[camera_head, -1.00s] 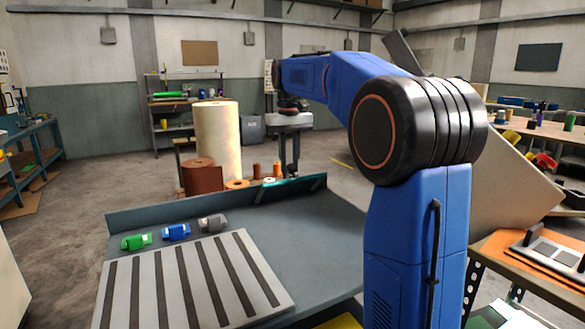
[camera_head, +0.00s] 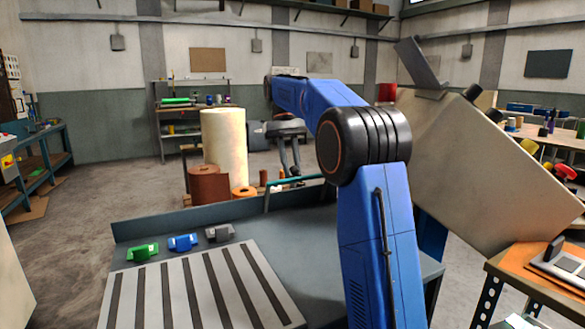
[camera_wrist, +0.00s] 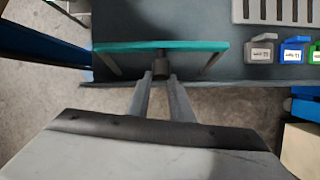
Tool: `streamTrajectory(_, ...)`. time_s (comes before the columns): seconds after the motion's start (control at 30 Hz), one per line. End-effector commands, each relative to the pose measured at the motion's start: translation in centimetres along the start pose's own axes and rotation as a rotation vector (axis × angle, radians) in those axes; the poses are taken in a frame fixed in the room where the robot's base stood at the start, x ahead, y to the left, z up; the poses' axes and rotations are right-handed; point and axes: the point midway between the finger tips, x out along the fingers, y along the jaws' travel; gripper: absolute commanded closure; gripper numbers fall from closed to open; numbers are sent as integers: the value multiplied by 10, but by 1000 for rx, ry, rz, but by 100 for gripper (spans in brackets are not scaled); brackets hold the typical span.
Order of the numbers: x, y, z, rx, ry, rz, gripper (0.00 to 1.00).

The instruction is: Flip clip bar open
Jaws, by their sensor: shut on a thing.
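The clip bar is a teal strip (camera_wrist: 200,46) on two angled side arms at the edge of the grey table, seen in the wrist view. A dark round knob (camera_wrist: 161,66) sticks out from its middle. My gripper (camera_wrist: 161,77) is shut on this knob, its fingers on either side. In the head view the clip bar (camera_head: 310,180) is a thin teal line at the table's far edge, with a side arm showing at its left end. My gripper (camera_head: 291,172) reaches down beside it. The exact finger contact is hard to see there.
A slotted light plate (camera_head: 200,290) lies on the grey table (camera_head: 300,235). Green (camera_head: 142,252), blue (camera_head: 183,242) and grey (camera_head: 219,233) blocks stand behind it. Brown (camera_head: 208,184) and cream (camera_head: 224,145) rolls stand beyond the far edge. A large tilted panel (camera_head: 480,170) is at right.

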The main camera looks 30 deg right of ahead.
Motion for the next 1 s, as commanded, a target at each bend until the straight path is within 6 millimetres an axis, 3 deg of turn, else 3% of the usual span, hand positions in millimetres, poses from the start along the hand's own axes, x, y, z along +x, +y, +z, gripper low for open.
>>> streamTrajectory(0.33, 3, -4, -2, -7, -8, -4, 100)
streamTrajectory(0.37, 3, -4, -2, -7, -8, -4, 73)
streamTrajectory(0.4, 3, -4, -2, -7, -7, -4, 64)
streamTrajectory(0.43, 3, -4, -2, -6, -7, -4, 61)
streamTrajectory(1.0, -1, 0, 5, -1, 83, -15, 61)
